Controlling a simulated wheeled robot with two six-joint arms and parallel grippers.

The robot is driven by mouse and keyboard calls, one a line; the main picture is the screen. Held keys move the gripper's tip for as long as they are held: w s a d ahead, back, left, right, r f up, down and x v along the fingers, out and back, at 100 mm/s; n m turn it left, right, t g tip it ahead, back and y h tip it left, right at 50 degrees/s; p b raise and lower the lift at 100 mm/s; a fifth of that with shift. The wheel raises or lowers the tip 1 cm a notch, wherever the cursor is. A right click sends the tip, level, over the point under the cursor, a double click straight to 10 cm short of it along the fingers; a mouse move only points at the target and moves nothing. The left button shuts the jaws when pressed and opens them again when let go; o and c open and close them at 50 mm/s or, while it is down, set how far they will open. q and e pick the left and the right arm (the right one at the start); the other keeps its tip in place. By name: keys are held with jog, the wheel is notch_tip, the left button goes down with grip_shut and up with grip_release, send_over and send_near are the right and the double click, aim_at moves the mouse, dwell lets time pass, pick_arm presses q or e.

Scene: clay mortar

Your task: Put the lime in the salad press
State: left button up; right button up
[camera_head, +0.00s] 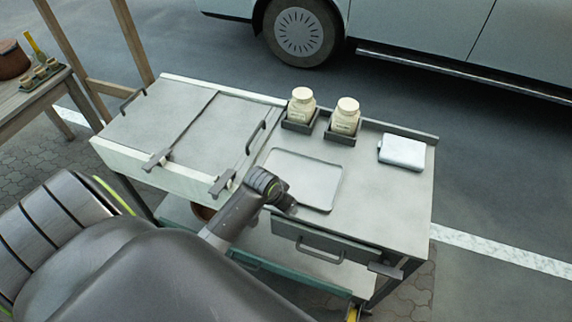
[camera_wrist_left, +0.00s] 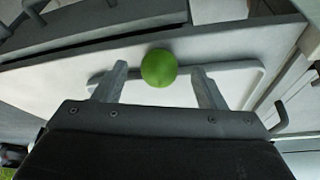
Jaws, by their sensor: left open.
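The green lime (camera_wrist_left: 159,68) shows in the left wrist view, between and just beyond the fingertips of my left gripper (camera_wrist_left: 159,75). The fingers are spread apart, with a visible gap on each side of the lime. What the lime rests on is unclear; a pale surface and a long bar handle lie behind it. In the head view my left wrist (camera_head: 267,186) is over the front edge of the cart, near the tray. The lime is not visible there. I cannot identify a salad press in either view. My right gripper is not in view.
The grey cart (camera_head: 385,215) carries a shallow tray (camera_head: 310,170), two lidded jars (camera_head: 300,106) (camera_head: 345,117) in dark holders and a white box (camera_head: 402,152). A drawer (camera_head: 330,247) with a handle is below. A wooden table (camera_head: 30,100) stands at left; a parked vehicle (camera_head: 430,30) is behind.

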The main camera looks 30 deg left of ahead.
pick_arm(q)
jog(key=shift+w+f, duration=0.3)
jog(key=shift+f, duration=0.3)
jog(key=c, duration=1.1)
